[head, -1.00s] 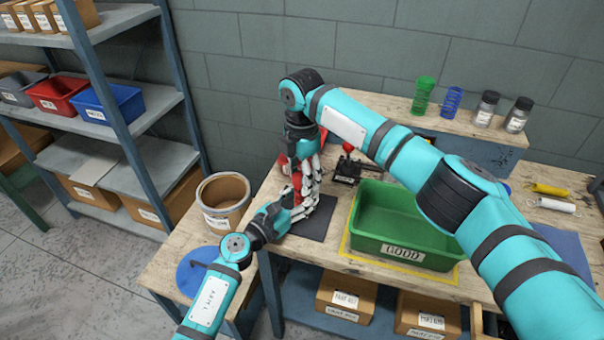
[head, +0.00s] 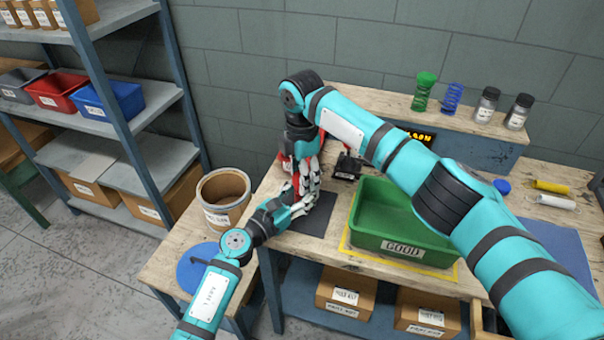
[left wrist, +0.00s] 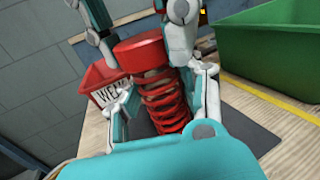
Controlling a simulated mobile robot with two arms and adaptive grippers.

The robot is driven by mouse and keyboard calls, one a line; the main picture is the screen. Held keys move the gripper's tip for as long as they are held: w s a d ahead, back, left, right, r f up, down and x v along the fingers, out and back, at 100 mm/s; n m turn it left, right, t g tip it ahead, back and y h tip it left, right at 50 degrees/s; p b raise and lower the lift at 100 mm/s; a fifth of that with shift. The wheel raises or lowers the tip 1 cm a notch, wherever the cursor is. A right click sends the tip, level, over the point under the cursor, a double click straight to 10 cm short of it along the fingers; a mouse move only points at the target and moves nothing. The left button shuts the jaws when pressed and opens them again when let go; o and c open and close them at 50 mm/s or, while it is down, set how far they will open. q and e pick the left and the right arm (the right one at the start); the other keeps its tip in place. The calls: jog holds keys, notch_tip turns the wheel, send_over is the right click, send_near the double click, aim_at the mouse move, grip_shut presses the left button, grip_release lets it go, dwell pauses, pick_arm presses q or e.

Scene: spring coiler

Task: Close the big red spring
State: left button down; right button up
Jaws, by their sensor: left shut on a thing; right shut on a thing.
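The big red spring (left wrist: 165,100) stands on a dark mat (left wrist: 255,138) in the left wrist view, with a thick red cap (left wrist: 141,52) on its upper end. Its coils are still apart. My left gripper (left wrist: 160,105) is shut around the coils, one finger on each side. My right gripper (left wrist: 140,30) comes from above and is shut on the cap. In the head view my left gripper (head: 299,200) and right gripper (head: 307,172) are close together over the mat and hide nearly all of the spring.
A green bin marked GOOD (head: 403,249) stands just right of the hands. A red bin (left wrist: 103,88) is behind the spring. A small black device (head: 347,167) sits behind the mat. A cardboard drum (head: 223,198) is to the left. Green and blue springs and jars line the back shelf.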

jog(key=m, duration=0.7)
jog(key=shift+a+m, duration=0.15)
jog(key=shift+m, duration=0.25)
jog(key=m, duration=0.5)
jog(key=shift+w, duration=0.1)
jog(key=m, duration=0.5)
jog(key=shift+w, duration=0.1)
jog(key=m, duration=0.5)
jog(key=shift+d+m, duration=0.2)
jog(key=shift+m, duration=0.2)
jog(key=m, duration=0.5)
jog(key=shift+d+f, duration=0.1)
jog(key=m, duration=1.3)
jog(key=shift+d, duration=0.15)
